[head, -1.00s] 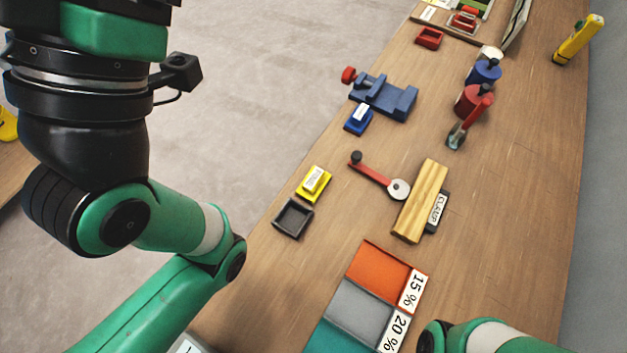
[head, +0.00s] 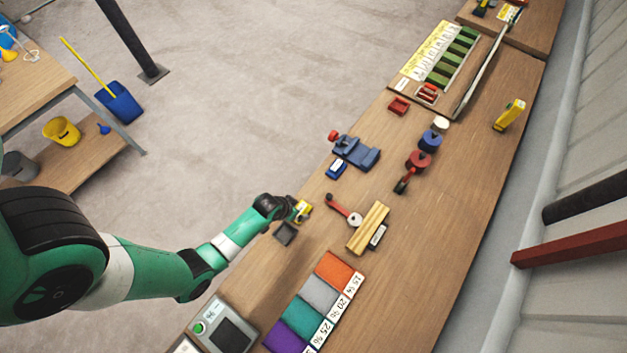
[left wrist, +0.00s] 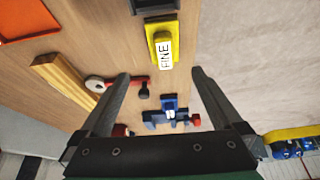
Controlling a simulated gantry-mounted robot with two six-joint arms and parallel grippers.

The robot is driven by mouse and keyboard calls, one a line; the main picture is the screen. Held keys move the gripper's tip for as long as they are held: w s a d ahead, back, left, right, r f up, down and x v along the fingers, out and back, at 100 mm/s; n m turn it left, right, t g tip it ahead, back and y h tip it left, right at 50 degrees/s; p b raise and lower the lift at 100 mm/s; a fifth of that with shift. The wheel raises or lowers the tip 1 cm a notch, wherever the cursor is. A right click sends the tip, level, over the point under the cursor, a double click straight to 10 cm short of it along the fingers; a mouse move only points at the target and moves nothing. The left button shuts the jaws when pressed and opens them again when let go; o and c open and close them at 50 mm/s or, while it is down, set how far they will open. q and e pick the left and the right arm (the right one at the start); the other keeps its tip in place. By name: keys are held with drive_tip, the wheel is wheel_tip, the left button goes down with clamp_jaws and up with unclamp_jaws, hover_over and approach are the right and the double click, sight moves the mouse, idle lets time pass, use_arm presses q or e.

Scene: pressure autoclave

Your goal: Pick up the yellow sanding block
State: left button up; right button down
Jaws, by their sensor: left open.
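The yellow sanding block (head: 304,210) lies at the left edge of the bench, partly covered by my left gripper (head: 292,207) in the head view. In the left wrist view the block (left wrist: 151,38) shows whole, with a white "FINE" label on top. My left gripper (left wrist: 160,74) is open and empty. Its two fingers are spread apart, and the block appears just past the fingertips, between their lines. I cannot tell the exact gap. My right gripper is not in view.
A dark square tray (head: 285,233) is beside the block. A blue block (head: 336,169) and blue vise (head: 357,152) lie farther along. A red-handled tool (head: 343,209) and wooden piece (head: 368,228) lie to the right. Coloured sheets (head: 320,293) are nearer.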

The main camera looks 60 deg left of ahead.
use_arm(q)
drive_tip(key=f+b, duration=0.1)
drive_tip(key=b, duration=0.1)
drive_tip(key=a+f+b, duration=0.1)
drive_tip(key=f+b, duration=0.2)
drive_tip(key=b, duration=0.1)
drive_tip(key=shift+w+a+f, duration=0.2)
drive_tip(key=shift+a+f, duration=0.05)
drive_tip(key=shift+a, duration=0.15)
drive_tip(key=shift+r, duration=0.1)
drive_tip(key=b+x, duration=0.1)
drive_tip(key=x, duration=0.2)
drive_tip(key=b+x, duration=0.1)
drive_tip(key=x, duration=0.1)
drive_tip(key=shift+d+b, duration=0.3)
drive_tip(key=shift+b, duration=0.05)
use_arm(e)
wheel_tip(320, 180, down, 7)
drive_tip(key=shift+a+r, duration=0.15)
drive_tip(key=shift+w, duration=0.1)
use_arm(q)
drive_tip(key=c, duration=1.5)
